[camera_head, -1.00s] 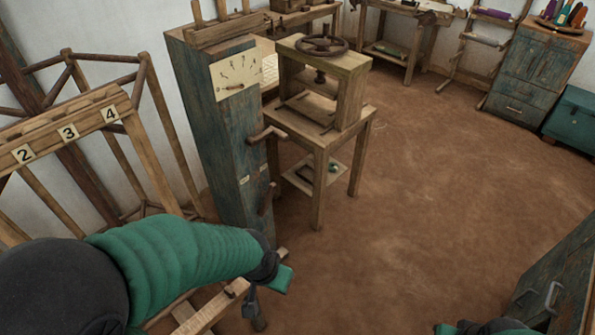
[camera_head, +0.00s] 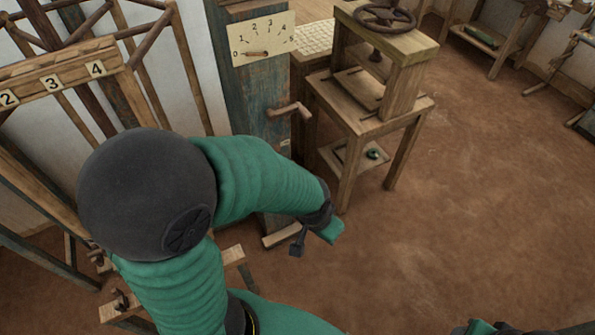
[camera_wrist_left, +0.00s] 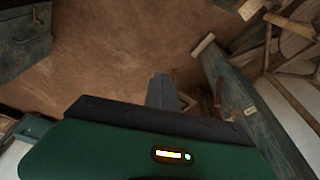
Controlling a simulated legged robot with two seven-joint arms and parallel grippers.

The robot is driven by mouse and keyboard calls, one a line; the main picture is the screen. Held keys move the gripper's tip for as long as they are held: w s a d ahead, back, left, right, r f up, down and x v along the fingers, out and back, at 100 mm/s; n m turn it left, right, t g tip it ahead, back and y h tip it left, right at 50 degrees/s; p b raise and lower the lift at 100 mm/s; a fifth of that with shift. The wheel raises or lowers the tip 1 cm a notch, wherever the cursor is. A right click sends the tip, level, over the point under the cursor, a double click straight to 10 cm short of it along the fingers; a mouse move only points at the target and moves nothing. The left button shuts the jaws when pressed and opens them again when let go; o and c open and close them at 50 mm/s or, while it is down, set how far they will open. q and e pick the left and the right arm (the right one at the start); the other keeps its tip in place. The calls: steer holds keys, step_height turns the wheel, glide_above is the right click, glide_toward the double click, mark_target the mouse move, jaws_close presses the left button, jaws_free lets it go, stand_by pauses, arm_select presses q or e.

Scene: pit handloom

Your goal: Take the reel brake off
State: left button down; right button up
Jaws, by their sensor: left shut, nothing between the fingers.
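The blue-green wooden post cabinet (camera_head: 262,100) carries a dial with a pointer at 0 and a wooden crank handle (camera_head: 288,110) on its side. Its lower lever is hidden behind my left arm in the head view. In the wrist view a brown lever (camera_wrist_left: 218,92) stands beside the post, near a small pale label (camera_wrist_left: 249,110); I cannot tell for certain that it is the reel brake. My left gripper (camera_head: 297,246) is shut and empty, in front of the post's lower part; its fingers show in the wrist view (camera_wrist_left: 162,90). Only a sliver of my right arm shows at the bottom edge.
A wooden press (camera_head: 395,95) with a handwheel stands on a small table right of the post. A rack with numbered plates (camera_head: 60,75) is at the left. A low wooden bar (camera_head: 285,235) lies near the post's foot.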

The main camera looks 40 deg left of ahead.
arm_select(q)
steer(key=w+a+f+m+t+y+b, duration=0.1)
steer(key=w+a+f+b, duration=0.2)
steer(key=f, duration=0.4)
steer(key=w+a+f+m+t+y+b, duration=0.1)
steer(key=w+a+f+b, duration=0.1)
steer(key=w+f+b, duration=0.3)
steer(key=w+a+f+m+t+y+b, duration=0.1)
steer(key=w+a+f+b, duration=0.1)
steer(key=w+f, duration=0.45)
steer(key=w+a+f+m+t+y+b, duration=0.3)
steer(key=w+a+f+m+y+b, duration=0.1)
steer(key=a, duration=0.3)
steer(key=w+a+f+m+t+y+b, duration=0.3)
steer(key=w+a+f+m+b, duration=0.1)
steer(key=a+f+m+b, duration=0.1)
steer(key=shift+w+a+f+m+t+y, duration=0.15)
steer(key=shift+a+f+m+t+y, duration=0.25)
steer(key=shift+a, duration=0.85)
steer(key=shift+d, duration=0.1)
